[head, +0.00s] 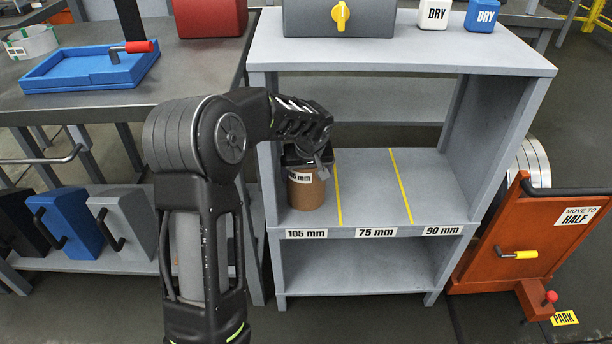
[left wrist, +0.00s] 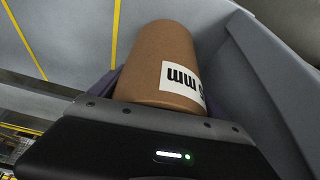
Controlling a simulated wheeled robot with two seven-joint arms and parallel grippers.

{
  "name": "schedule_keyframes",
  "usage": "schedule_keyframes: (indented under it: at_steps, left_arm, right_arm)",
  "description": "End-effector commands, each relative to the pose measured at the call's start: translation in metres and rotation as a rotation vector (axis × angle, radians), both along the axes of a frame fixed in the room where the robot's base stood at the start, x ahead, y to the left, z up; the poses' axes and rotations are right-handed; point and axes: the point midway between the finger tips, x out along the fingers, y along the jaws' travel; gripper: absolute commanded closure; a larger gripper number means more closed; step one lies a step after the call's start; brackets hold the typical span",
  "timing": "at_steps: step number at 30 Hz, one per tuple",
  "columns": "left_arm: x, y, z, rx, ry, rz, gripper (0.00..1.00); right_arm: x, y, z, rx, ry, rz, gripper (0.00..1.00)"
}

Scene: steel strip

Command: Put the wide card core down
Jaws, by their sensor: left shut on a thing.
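The wide card core (head: 306,190) is a brown cylinder with a white label ending in "mm". It stands upright in the left bay of the grey shelf unit (head: 420,232), above the "105 mm" label, left of the first yellow line. It also shows in the left wrist view (left wrist: 158,65), close to the grey side wall. My left gripper (head: 308,160) is shut on the core near its top and hides part of its label. The core appears at or very near the shelf board; I cannot tell if it touches. My right gripper is not in view.
The "75 mm" and "90 mm" bays are empty, divided by a yellow line (head: 400,185). An orange cart (head: 535,245) stands at right. A blue tray (head: 90,68) lies on the left bench.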

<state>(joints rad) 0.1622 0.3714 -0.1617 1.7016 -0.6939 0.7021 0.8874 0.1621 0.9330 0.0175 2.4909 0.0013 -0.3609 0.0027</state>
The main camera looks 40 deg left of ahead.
Motion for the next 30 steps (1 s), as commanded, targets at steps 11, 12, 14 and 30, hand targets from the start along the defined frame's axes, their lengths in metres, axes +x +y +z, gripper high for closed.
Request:
schedule_keyframes:
  at_steps: [11, 12, 14, 30]
  left_arm:
    - [0.001, 0.0, -0.003, 0.001, -0.003, -0.001, 0.8]
    - [0.0, 0.0, -0.003, 0.0, -0.001, 0.0, 0.11]
    - [0.0, 0.0, -0.003, 0.0, -0.001, 0.0, 0.06]
    - [-0.003, -0.004, 0.015, 0.0, -0.004, -0.002, 0.0]
  right_arm:
    - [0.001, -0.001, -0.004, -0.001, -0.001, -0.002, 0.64]
    - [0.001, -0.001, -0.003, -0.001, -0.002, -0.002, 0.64]
    - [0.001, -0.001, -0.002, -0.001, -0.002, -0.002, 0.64]
    - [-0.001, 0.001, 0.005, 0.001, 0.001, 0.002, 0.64]
